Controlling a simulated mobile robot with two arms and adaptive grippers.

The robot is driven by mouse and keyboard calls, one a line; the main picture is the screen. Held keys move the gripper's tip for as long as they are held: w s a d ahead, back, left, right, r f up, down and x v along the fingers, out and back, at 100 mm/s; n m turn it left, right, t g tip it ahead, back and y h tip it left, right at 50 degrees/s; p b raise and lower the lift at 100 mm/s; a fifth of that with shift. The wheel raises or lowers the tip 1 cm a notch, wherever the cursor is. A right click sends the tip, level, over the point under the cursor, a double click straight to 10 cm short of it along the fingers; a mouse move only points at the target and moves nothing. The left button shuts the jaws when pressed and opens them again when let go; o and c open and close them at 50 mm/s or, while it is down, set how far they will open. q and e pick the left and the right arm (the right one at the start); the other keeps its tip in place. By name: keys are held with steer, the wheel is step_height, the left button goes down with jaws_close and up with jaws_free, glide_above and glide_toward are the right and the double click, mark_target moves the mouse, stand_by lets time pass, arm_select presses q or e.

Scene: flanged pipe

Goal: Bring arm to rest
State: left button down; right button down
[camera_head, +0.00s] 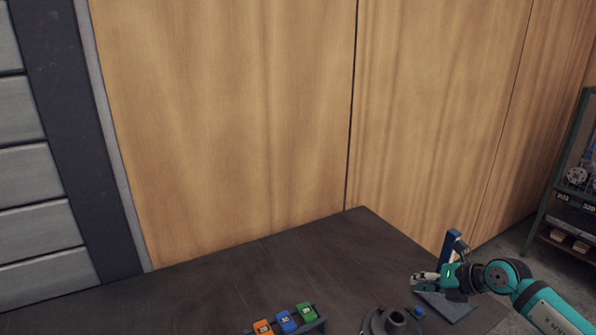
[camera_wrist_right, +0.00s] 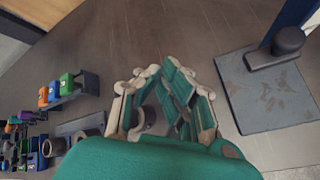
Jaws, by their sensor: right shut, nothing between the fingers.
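My right gripper (camera_head: 424,283) reaches in from the right, above the table's right part, and is shut with nothing in it. In the right wrist view its fingers (camera_wrist_right: 165,88) fill the middle, over the tabletop. A dark grey flanged pipe (camera_head: 396,318) stands on the table at the bottom edge of the head view, left of and nearer than the gripper. The gripper is apart from it. In the wrist view my fingers partly hide a round grey part. My left gripper is not in view.
The dark table (camera_head: 340,245) is clear at the back. A blue post (camera_head: 449,244) on a grey base plate (camera_head: 449,308) stands close by my right gripper. A rack with orange, blue and green pieces (camera_head: 285,322) is at the front. Shelves (camera_head: 573,205) stand far right.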

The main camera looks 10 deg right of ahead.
steer(key=s+a+r+m+t+y, duration=0.1)
steer(key=a+r+m+t+y, duration=0.1)
steer(key=a+r+m+t, duration=0.45)
steer(key=s+a+r+m+t+y, duration=0.1)
steer(key=s+a+m+t, duration=0.15)
steer(key=a, duration=0.65)
steer(key=s+d+f+m+g+h, duration=0.25)
steer(key=s+f+m+h, duration=0.3)
steer(key=m, duration=0.35)
steer(key=s+d+f+m+g+h, duration=0.2)
steer(key=s+d+f+m+h, duration=0.3)
steer(key=m, duration=0.4)
steer(key=s+a+f+m+g+y, duration=0.1)
steer(key=s+a+f+g, duration=0.2)
steer(key=s, duration=0.4)
steer(key=s+a+f+m+g+y, duration=0.1)
steer(key=s+a+f+g, duration=0.15)
steer(key=s, duration=0.45)
steer(key=s+a+f+m+g+y, duration=0.1)
steer(key=s+a+f+m+g, duration=0.2)
steer(key=s, duration=0.5)
step_height(320, 180, down, 24)
steer(key=n+g, duration=0.2)
steer(key=s+d+f, duration=0.2)
steer(key=s+f, duration=0.6)
steer(key=f, duration=0.1)
steer(key=s+d+f+g, duration=0.1)
steer(key=s+f, duration=0.7)
steer(key=f, duration=0.1)
steer(key=shift+d+h, duration=0.35)
